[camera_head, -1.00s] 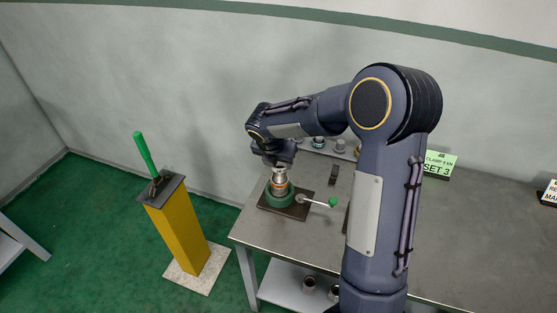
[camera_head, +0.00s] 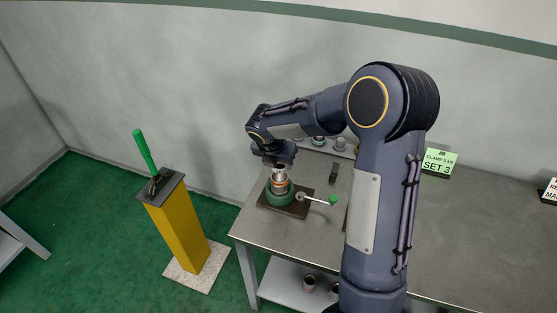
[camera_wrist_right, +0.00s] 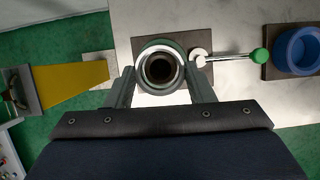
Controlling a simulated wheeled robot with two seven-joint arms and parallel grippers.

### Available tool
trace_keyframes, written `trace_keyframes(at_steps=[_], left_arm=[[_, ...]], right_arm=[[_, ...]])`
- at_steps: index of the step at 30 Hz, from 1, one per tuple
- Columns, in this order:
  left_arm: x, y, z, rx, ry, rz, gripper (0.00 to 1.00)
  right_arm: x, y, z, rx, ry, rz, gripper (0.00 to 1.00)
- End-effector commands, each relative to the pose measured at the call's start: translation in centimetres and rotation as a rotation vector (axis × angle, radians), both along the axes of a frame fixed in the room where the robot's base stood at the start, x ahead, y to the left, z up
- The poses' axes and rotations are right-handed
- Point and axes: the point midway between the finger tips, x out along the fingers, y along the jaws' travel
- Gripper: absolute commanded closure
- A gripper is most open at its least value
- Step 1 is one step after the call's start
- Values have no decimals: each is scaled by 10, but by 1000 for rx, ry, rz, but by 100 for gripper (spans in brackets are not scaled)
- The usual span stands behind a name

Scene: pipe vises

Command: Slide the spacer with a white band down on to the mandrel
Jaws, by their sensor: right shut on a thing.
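My right gripper (camera_head: 279,163) is above the green vise (camera_head: 279,195) at the left end of the table. In the right wrist view its two fingers (camera_wrist_right: 160,84) are shut on a round metal spacer (camera_wrist_right: 160,52), seen from above with a dark bore. In the head view the spacer (camera_head: 280,178) shows as a grey ring just under the gripper, upright, in line with the vise. A white band is too small to make out. The mandrel is hidden. My left gripper is not in view.
The vise stands on a dark plate with a green-knobbed lever (camera_head: 333,200) to its right. A blue ring-shaped vise (camera_wrist_right: 296,50) shows in the right wrist view. A yellow post (camera_head: 182,235) with a green handle stands left of the table. A SET 3 sign (camera_head: 438,162) stands behind.

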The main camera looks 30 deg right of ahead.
Motion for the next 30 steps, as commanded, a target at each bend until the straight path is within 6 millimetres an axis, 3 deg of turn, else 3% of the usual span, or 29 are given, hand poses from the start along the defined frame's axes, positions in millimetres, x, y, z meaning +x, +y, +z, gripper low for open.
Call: trace_keyframes(at_steps=[30], left_arm=[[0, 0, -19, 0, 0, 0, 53]], right_arm=[[0, 0, -27, 0, 0, 0, 74]])
